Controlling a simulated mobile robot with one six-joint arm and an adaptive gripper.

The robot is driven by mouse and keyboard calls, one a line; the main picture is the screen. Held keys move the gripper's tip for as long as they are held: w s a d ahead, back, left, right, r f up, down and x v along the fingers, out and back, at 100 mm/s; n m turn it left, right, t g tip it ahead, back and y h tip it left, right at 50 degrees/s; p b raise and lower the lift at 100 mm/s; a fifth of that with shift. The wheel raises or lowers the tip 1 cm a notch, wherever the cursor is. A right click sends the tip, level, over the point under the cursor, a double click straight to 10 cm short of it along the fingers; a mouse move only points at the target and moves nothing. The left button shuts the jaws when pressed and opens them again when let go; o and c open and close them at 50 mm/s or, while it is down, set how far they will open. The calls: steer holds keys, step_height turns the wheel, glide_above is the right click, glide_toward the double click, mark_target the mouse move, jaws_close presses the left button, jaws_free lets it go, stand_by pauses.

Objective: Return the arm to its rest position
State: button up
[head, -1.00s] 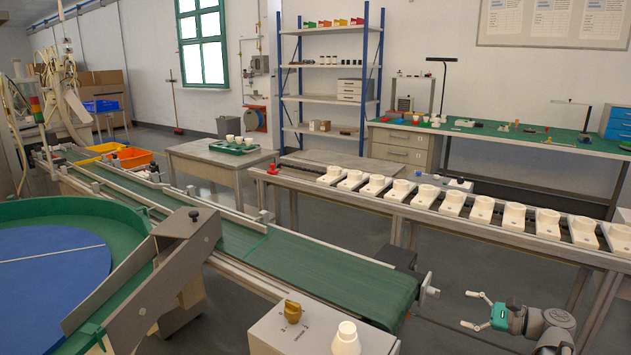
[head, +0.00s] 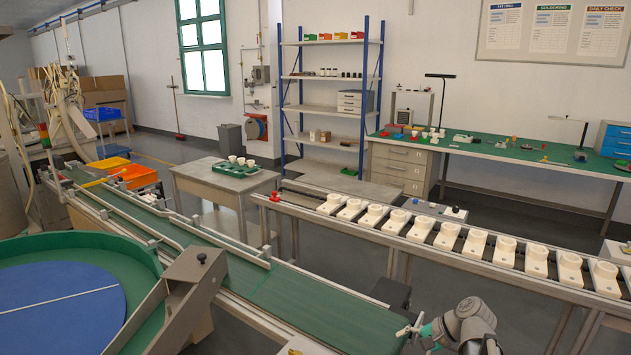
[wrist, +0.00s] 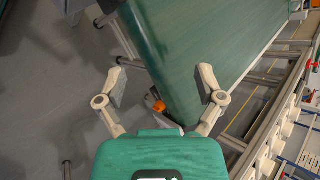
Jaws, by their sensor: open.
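My gripper (head: 415,328) shows at the lower right of the head view, beside the end of the green conveyor belt (head: 330,312). In the wrist view my gripper (wrist: 165,88) has its two pale fingers spread wide, with nothing between them. Below the fingers in that view are the belt's end (wrist: 185,50) and the grey floor (wrist: 50,95). The lower part of my arm is cut off by the bottom edge of the head view.
A long rail bench (head: 440,262) with a row of white sockets stands behind my arm. A round green-rimmed table with a blue top (head: 60,300) is at the left. A green workbench (head: 500,150) and a shelf rack (head: 330,78) stand at the back.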

steer(key=s+a+r+n+g+h+p, duration=0.1)
steer(key=s+a+r+n+h+p, duration=0.1)
steer(key=p, duration=0.6)
steer(key=s+a+r+n+g+h+p, duration=0.1)
steer(key=s+a+r+n+h+p, duration=0.2)
steer(key=r+n+h+p, duration=0.3)
step_height(320, 180, up, 5)
steer(key=a+n+p, duration=0.1)
steer(key=p, duration=0.2)
steer(key=shift+n+h, duration=0.3)
steer(key=shift+n, duration=0.1)
